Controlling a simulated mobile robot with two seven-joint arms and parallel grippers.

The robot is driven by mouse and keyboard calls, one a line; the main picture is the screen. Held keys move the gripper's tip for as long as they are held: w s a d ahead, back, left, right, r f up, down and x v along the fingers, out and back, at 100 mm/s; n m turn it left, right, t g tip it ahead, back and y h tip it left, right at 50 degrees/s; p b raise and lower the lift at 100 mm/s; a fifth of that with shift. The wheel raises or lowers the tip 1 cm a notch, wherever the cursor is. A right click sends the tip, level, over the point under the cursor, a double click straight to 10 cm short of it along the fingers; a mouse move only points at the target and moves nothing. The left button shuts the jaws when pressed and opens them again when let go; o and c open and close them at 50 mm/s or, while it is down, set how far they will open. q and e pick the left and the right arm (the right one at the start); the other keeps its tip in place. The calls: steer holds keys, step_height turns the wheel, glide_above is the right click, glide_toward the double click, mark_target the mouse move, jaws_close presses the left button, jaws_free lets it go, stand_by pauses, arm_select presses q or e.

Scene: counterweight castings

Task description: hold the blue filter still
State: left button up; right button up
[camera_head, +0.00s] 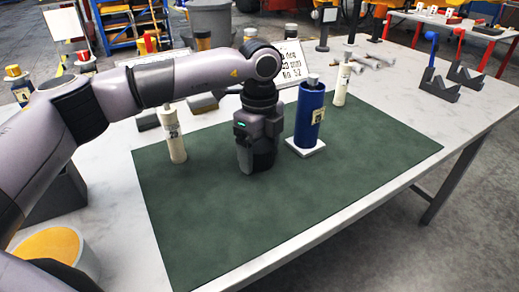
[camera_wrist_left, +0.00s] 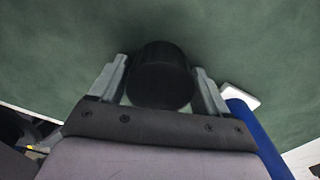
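The blue filter (camera_head: 309,120) is an upright blue cylinder with a pale label and a grey stub on top. It stands on a small white base (camera_head: 306,147) on the green mat (camera_head: 200,225). My left gripper (camera_head: 257,155) points down just left of it, apart from it. In the left wrist view its fingers (camera_wrist_left: 160,75) lie along both sides of a black cylinder (camera_wrist_left: 160,86) and appear to grip it. Part of the blue filter (camera_wrist_left: 262,143) and its white base (camera_wrist_left: 240,96) show at the right there. My right gripper is not in view.
Cream bottles stand left (camera_head: 174,135) and right (camera_head: 342,84) of the gripper and filter. A sign (camera_head: 291,63) stands behind. Dark V-shaped blocks (camera_head: 438,85) sit at the table's right. The mat's front half is clear.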

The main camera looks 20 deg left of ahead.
mark_target(259, 145)
arm_select(q)
steer(key=shift+o, duration=0.5)
steer(key=shift+r, duration=0.1)
step_height(259, 145, up, 11)
steer(key=shift+r+p, duration=0.1)
steer(key=shift+p, duration=0.25)
steer(key=shift+r, duration=0.45)
